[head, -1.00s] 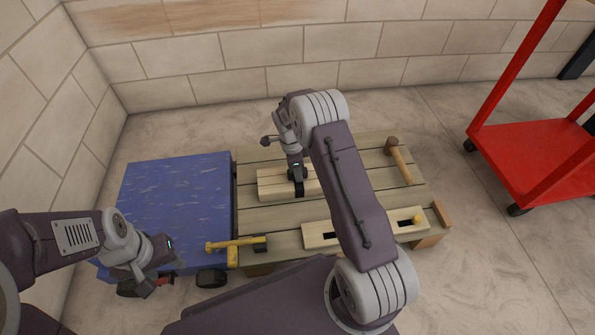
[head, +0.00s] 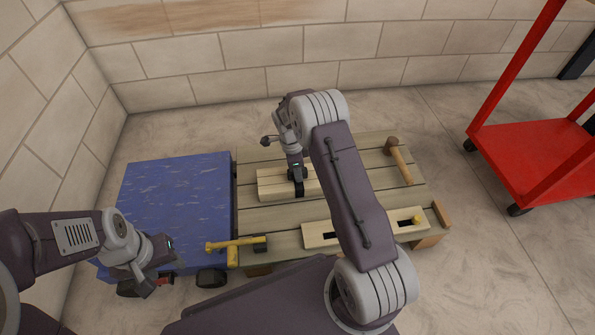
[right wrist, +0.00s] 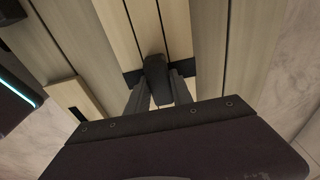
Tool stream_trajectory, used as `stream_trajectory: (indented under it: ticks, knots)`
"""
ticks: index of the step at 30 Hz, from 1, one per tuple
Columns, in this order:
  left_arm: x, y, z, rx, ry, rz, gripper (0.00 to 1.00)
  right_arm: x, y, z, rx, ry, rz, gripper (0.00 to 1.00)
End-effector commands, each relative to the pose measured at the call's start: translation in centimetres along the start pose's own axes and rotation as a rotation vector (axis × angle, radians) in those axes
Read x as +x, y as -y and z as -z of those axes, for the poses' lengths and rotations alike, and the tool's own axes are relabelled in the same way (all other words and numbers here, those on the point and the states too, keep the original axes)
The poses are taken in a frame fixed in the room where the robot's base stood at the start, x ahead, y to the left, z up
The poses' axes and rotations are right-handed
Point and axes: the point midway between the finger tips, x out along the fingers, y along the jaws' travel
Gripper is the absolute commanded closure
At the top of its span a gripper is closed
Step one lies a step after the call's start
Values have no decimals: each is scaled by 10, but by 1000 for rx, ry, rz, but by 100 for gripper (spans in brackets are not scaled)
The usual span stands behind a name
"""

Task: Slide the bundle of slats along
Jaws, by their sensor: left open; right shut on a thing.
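The bundle of slats (head: 271,187) is pale wood and lies on the planked bench top. Its long strips also fill the upper middle of the right wrist view (right wrist: 146,28). A dark band crosses it around its middle. The arm hides part of the bundle's right end. My left gripper (head: 141,287) is open and empty, low at the left by the blue platform's front edge, away from the bundle.
The planked bench (head: 270,216) also bears a slotted pale board (head: 317,235), a wooden mallet (head: 399,162) at the right and a yellow-handled tool (head: 237,243) at the front left. A blue platform (head: 178,195) adjoins its left side. A red cart (head: 535,160) stands right.

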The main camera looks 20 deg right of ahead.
Motion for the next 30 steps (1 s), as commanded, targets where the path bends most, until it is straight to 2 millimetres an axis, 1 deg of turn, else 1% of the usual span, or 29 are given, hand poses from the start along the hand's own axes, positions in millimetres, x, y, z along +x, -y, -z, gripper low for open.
stream_trajectory:
  ticks: [5, 21, 25, 30]
  knots:
    - [-3, 0, 0, 0, 0, 0, 51, -3, 1, -7, -2, 1, 3, 100]
    - [-12, 0, 1, 0, 0, 0, 51, -8, 1, -53, -2, 1, 2, 100]
    - [-13, 0, 1, 0, 0, 0, 51, -9, 0, -60, -1, 0, 2, 100]
    - [-13, 0, 1, 0, 0, 0, 51, -8, 0, -63, -1, 0, 2, 100]
